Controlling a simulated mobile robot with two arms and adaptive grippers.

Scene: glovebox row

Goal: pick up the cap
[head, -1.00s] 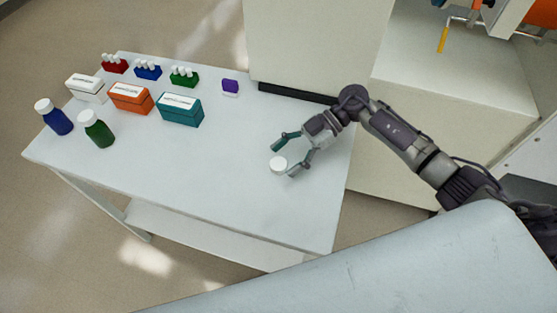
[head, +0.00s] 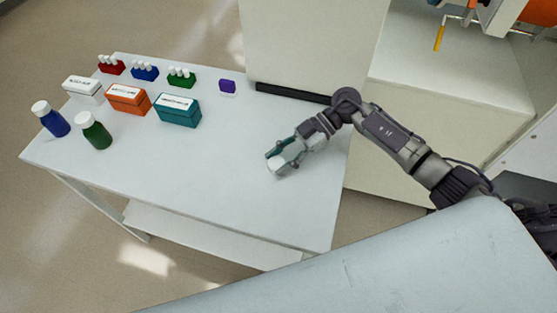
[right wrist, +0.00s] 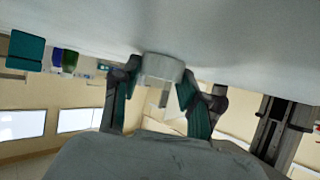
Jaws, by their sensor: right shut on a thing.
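The cap is a small white round piece (head: 276,166) at the right part of the white table (head: 230,200) in the head view. My right gripper (head: 279,162) is shut on it, with a finger on either side. In the right wrist view the cap (right wrist: 161,67) sits between the two green-padded fingertips of the right gripper (right wrist: 158,84), close against the pale table surface. I cannot tell whether it still touches the table. My left gripper is not in view.
A blue bottle (head: 54,122) and a green bottle (head: 94,132) stand at the table's left. White (head: 82,92), orange (head: 127,101) and teal (head: 177,111) boxes, coloured vial racks (head: 145,73) and a purple item (head: 227,87) stand behind. The front middle is clear.

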